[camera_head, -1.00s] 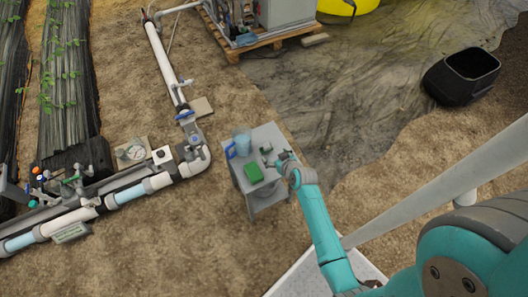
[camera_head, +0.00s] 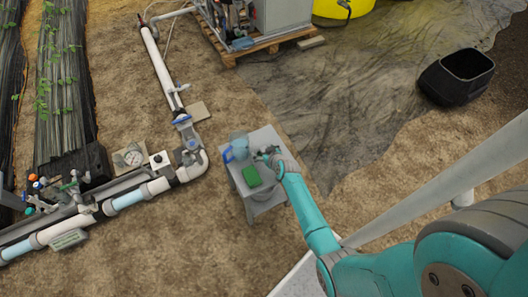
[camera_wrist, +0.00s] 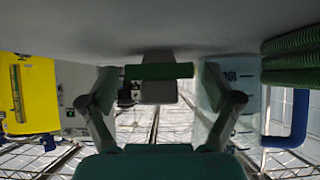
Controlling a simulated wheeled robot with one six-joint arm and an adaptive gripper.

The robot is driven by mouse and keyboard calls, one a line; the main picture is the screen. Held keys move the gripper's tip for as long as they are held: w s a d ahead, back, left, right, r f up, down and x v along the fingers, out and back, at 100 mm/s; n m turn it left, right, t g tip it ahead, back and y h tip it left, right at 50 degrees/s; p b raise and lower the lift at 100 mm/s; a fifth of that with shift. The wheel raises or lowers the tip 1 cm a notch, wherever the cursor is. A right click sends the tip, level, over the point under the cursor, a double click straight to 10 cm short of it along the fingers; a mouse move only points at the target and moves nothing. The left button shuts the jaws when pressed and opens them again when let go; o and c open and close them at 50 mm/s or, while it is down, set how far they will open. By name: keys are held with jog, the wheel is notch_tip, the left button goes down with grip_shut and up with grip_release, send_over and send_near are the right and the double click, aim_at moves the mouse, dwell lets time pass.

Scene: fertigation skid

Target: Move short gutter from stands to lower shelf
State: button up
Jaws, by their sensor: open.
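I cannot make out a short gutter or its stands in either view. My gripper (camera_head: 268,156) is over the small grey table, close to the right of a clear jug with a blue handle (camera_head: 238,148). In the wrist view my gripper (camera_wrist: 158,90) is open, its fingers spread apart. A small grey object with a green bar (camera_wrist: 158,71) shows between them; I cannot tell whether it touches them.
The grey table (camera_head: 262,191) has legs, and its lower part is largely hidden. White pipework (camera_head: 155,55) with valves and a gauge runs at left. A black bin (camera_head: 456,78) stands at far right. A pallet (camera_head: 262,48) carries equipment at the back. Open soil lies in front.

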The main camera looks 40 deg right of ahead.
jog(key=c, duration=1.3)
jog(key=shift+c, duration=0.2)
